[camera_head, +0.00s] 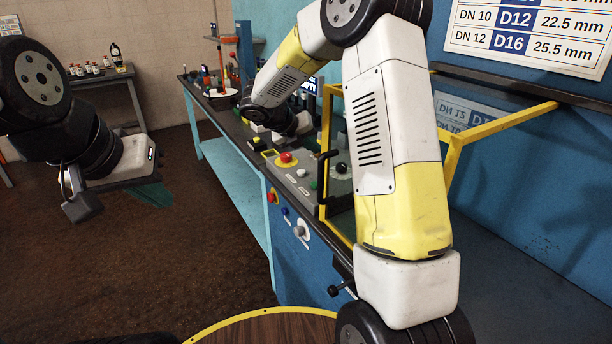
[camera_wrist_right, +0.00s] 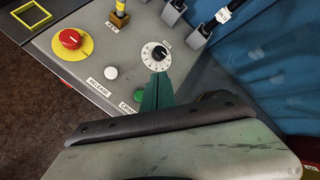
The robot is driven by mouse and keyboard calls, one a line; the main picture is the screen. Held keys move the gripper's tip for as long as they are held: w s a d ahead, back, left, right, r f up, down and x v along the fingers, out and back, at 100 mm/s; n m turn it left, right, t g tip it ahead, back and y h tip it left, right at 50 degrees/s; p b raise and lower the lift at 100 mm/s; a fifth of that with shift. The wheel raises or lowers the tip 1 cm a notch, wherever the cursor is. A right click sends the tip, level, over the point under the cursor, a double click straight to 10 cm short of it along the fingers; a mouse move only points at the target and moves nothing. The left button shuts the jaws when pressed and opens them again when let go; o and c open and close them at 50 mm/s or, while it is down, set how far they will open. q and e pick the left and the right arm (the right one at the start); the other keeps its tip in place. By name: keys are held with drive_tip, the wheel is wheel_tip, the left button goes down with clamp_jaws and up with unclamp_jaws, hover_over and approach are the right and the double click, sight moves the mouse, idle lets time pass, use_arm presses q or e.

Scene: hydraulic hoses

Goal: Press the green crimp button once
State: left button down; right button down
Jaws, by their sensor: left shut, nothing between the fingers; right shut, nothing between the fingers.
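The control panel shows in the head view with a small green crimp button (camera_head: 313,185) near its front edge. In the right wrist view a small green button (camera_wrist_right: 138,95) shows beside the CRIMP label, close to the left of my fingers. My right gripper (camera_wrist_right: 157,92) is shut and empty, its teal fingers pointing at the panel below the dial. I cannot tell whether they touch anything. In the head view I cannot make out these fingertips. My left gripper (camera_head: 152,194) is shut and empty, held over the floor, far from the panel.
A red button on yellow (camera_wrist_right: 70,38), a white RELEASE button (camera_wrist_right: 110,72) and a dial (camera_wrist_right: 158,52) are near the green button. A yellow guard frame (camera_head: 452,155) stands right of the panel. Open floor (camera_head: 110,270) lies at the left.

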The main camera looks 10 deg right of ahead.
sight(313, 185)
drive_tip(key=shift+f, duration=4.35)
drive_tip(key=shift+f, duration=0.45)
drive_tip(key=shift+f, duration=0.45)
drive_tip(key=shift+r, duration=0.9)
drive_tip(key=shift+r, duration=2.5)
